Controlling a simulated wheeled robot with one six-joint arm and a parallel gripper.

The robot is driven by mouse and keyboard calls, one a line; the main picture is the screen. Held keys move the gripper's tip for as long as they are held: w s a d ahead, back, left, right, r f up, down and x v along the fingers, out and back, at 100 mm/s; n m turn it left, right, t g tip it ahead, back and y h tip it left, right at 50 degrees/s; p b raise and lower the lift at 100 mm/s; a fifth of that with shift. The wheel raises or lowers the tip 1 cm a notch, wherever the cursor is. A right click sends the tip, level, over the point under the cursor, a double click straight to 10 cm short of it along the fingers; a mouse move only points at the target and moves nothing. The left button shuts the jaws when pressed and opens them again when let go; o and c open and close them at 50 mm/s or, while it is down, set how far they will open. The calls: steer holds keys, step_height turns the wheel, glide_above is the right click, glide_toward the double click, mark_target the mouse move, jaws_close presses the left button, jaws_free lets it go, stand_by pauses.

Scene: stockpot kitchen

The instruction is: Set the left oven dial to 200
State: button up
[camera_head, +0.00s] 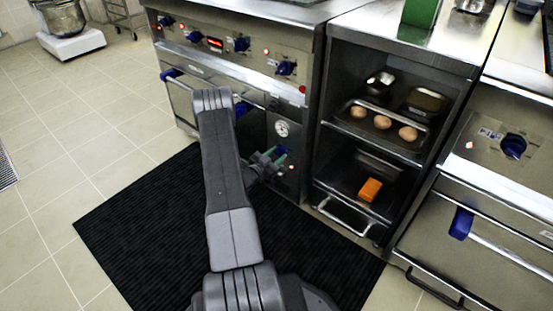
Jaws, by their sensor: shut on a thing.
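The left oven (185,100) is under the range, with a narrow panel to the right of its door. On that panel is a round white gauge (282,128); its figures are too small to read. My gripper (278,156) is at the panel just below the gauge, shut on the left oven dial. The gripper hides nearly all of the dial, so its setting cannot be read. A small teal-green patch shows at the fingertips. My forearm covers part of the oven door.
Blue knobs (240,44) line the range front above. To the right, an open cabinet holds a tray (399,149) of brown round items and an orange block (370,189). Another oven with a blue dial (513,146) stands far right.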

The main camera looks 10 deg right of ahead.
steer(key=m+b, duration=0.3)
steer(key=m, duration=0.1)
steer(key=shift+f+m, duration=0.15)
steer(key=shift+m, duration=2.45)
steer(key=o, duration=1)
steer(key=shift+a+r, duration=0.1)
steer(key=shift+r, duration=0.1)
steer(key=p+v, duration=0.3)
steer(key=v, duration=1)
steer(key=shift+s+a, duration=0.25)
